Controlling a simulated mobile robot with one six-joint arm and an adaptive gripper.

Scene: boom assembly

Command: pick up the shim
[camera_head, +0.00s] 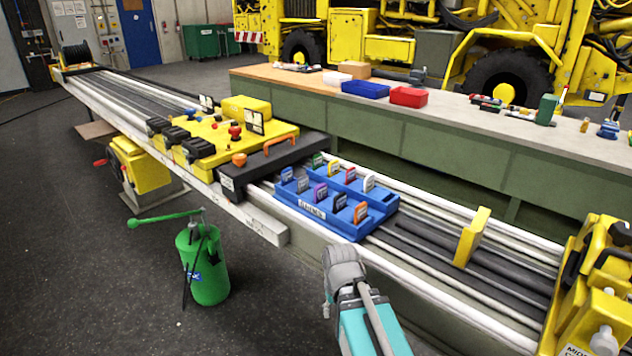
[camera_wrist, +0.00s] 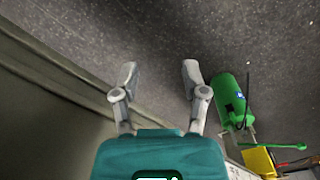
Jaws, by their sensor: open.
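A blue shim tray (camera_head: 313,211) sits on the rails of the long boom, at the middle of the head view. Several coloured shims stand upright in its slots, among them a green one (camera_head: 317,160), a purple one (camera_head: 320,193), a white one (camera_head: 369,183) and an orange one (camera_head: 361,212). Which shim is meant cannot be told. My gripper (camera_wrist: 160,75) is open and empty in the wrist view, its two fingers apart above the dark floor. No shim shows there. In the head view my arm is in front of the tray, below it in the picture; the fingers are not clear.
A green pump canister (camera_head: 203,262) stands on the floor left of my arm; it also shows in the wrist view (camera_wrist: 230,97). A yellow assembly (camera_head: 222,135) and a dark block with an orange handle (camera_head: 274,160) lie left of the tray. A yellow upright bracket (camera_head: 471,237) stands right.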

